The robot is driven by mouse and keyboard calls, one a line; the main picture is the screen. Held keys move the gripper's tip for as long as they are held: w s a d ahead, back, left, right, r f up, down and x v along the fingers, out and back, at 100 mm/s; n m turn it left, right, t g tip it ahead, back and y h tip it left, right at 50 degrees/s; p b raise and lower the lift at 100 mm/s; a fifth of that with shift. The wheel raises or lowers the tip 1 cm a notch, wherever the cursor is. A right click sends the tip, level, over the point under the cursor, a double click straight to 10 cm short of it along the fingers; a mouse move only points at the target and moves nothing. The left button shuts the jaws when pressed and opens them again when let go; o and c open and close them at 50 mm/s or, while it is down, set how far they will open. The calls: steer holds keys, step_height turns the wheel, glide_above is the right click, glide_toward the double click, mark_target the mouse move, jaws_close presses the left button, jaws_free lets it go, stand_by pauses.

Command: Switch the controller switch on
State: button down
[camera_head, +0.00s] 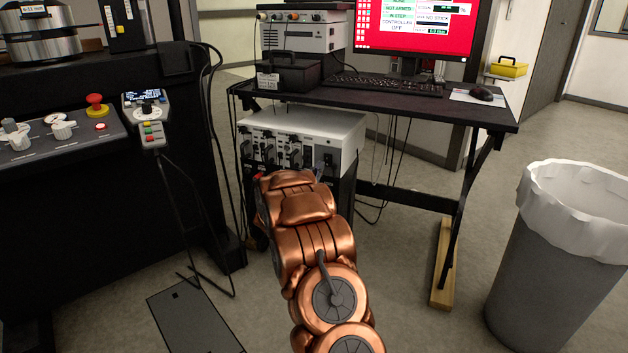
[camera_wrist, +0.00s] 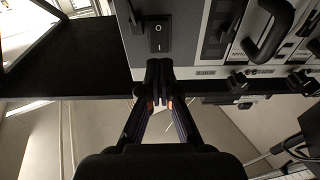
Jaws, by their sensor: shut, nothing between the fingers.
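The controller is a light grey box (camera_head: 345,128) under the dark desk in the head view. Its front has several black handles and connectors. A black rocker switch (camera_wrist: 158,36) shows in the wrist view, with an O at its upper end and a line mark at its lower end. The switch also shows small at the right of the controller's front in the head view (camera_head: 328,159). My gripper (camera_wrist: 159,72) is shut and empty, with its fingertips just below the switch in the wrist view. I cannot tell whether they touch the panel.
A monitor (camera_head: 414,27) on the desk reads "CONTROLLER OFF". The desk (camera_head: 460,107) overhangs the controller. A black machine console (camera_head: 60,190) stands at left with cables hanging beside it. A grey bin (camera_head: 545,270) stands at right.

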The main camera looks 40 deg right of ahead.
steer(key=shift+b+x, duration=0.7)
steer(key=shift+x, duration=1.3)
steer(key=p, duration=0.1)
steer(key=r+p, duration=0.1)
steer(key=p, duration=0.1)
steer(key=shift+w+d+y, duration=0.15)
steer(key=shift+d+y, duration=0.05)
steer(key=shift+y, duration=0.1)
steer(key=shift+f+b, duration=0.4)
steer(key=shift+b, duration=0.05)
steer(key=p, duration=0.5)
glide_toward(327, 158)
steer(key=s+a+r, duration=0.2)
steer(key=a, duration=0.3)
steer(key=shift+s+a+r, duration=0.2)
steer(key=shift+s+a, duration=0.05)
steer(key=shift+a, duration=0.15)
